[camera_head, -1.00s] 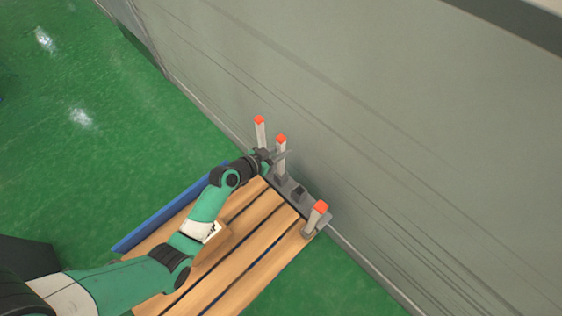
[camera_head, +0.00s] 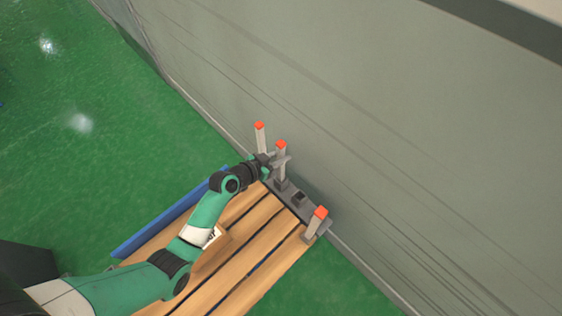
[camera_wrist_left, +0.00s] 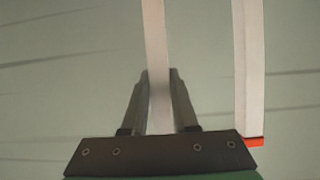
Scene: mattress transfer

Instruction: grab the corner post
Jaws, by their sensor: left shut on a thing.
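Three pale posts with orange tops stand along the far end of the wooden slatted pallet (camera_head: 262,250). My left gripper (camera_head: 280,161) is shut on the middle post (camera_head: 281,170), gripping it a little below its orange top. In the left wrist view the gripper's dark fingers (camera_wrist_left: 160,100) close around this pale post (camera_wrist_left: 154,40), one on each side. A second post (camera_head: 261,138) stands just to the left; a post with an orange end also shows at the right of the wrist view (camera_wrist_left: 248,70). The third post (camera_head: 315,222) stands at the right corner. My right gripper is not in view.
A grey base strip with dark sockets (camera_head: 299,197) runs along the pallet's far end. A grey wall (camera_head: 400,130) rises close behind the posts. A blue rail (camera_head: 170,215) lies along the pallet's left side. Green floor (camera_head: 90,150) is open at the left.

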